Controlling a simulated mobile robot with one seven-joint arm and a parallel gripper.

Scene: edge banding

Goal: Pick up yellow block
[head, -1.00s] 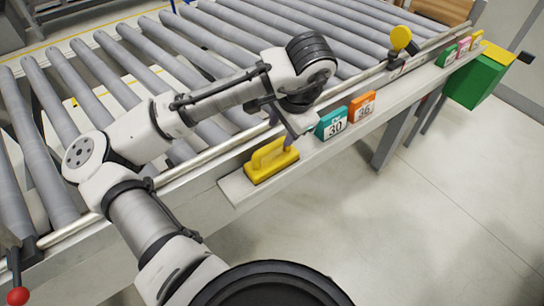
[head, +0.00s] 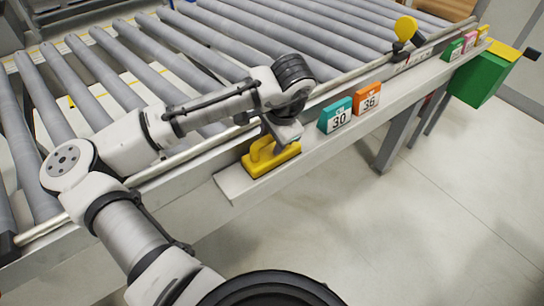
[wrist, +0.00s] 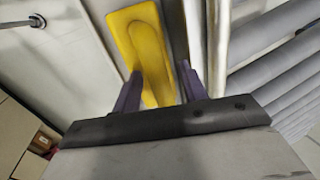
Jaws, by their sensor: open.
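The yellow block (head: 270,157) has a raised handle and sits at the near-left end of the narrow shelf (head: 232,184) along the conveyor. My gripper (head: 277,138) is right above it and hides part of its handle. In the wrist view the yellow block (wrist: 146,48) lies ahead, between the fingers of my gripper (wrist: 160,88). The two purple fingers stand apart, one on each side of the block's handle. I cannot tell whether they touch it.
A teal number card (head: 335,115) and an orange number card (head: 368,99) stand on the shelf just right of the block. The roller conveyor (head: 200,70) runs behind. A green box (head: 482,80) hangs at the far end. The floor in front is clear.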

